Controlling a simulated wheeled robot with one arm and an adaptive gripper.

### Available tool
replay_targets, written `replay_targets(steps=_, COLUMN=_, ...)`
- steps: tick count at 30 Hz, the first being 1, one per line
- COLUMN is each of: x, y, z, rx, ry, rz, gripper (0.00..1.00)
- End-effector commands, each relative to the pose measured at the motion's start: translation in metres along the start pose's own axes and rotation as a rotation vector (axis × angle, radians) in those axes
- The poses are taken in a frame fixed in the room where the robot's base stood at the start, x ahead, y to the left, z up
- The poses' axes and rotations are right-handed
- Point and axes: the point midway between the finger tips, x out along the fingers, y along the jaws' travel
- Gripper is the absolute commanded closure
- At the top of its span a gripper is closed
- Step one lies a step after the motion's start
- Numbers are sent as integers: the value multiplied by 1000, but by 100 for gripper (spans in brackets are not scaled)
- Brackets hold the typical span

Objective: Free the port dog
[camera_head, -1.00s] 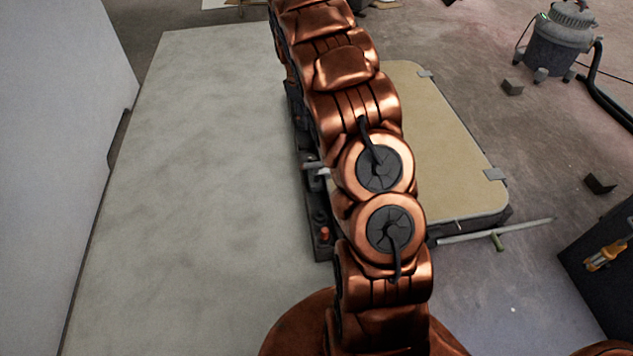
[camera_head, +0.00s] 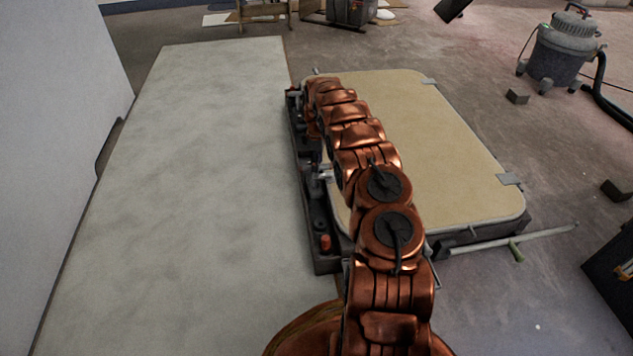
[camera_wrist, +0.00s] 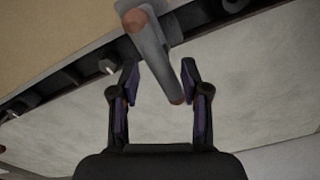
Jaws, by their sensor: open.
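The dog is a grey lever (camera_wrist: 160,48) with dull red ends, at the top centre of the wrist view. It lies over the dark edge of the beige hatch panel (camera_head: 435,140). My gripper (camera_wrist: 160,68) is open, with one finger on each side of the lever's lower part. The lever reaches down between the fingers, and I see a gap on both sides. In the head view my arm hides the gripper and this lever near the far left of the hatch. Another grey fitting (camera_head: 319,178) shows midway along the dark rail (camera_head: 322,262).
A pale flat panel (camera_head: 190,150) lies left of the rail, with a white wall beyond. An orange-red knob (camera_head: 325,242) stands at the rail's near end. A rod (camera_head: 545,238) lies at the near right. A vacuum (camera_head: 562,50) and dark blocks stand on the floor right.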

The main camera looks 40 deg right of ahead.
Motion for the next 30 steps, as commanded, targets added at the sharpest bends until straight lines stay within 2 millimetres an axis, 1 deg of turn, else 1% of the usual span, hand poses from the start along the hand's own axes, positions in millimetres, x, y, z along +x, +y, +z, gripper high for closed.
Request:
replay_targets(steps=5, x=13, y=0, z=0, rx=-1, ry=0, rz=-1, gripper=54)
replay_targets(steps=15, x=61, y=0, z=0, rx=1, ry=1, rz=-2, gripper=54)
replay_targets(steps=18, x=71, y=0, z=0, rx=1, ry=1, rz=-1, gripper=54)
replay_targets(steps=21, x=77, y=0, z=0, rx=1, ry=1, rz=-1, gripper=54)
replay_targets(steps=29, x=77, y=0, z=0, rx=0, ry=1, rz=-1, gripper=54)
replay_targets(steps=30, x=77, y=0, z=0, rx=0, ry=1, rz=-1, gripper=58)
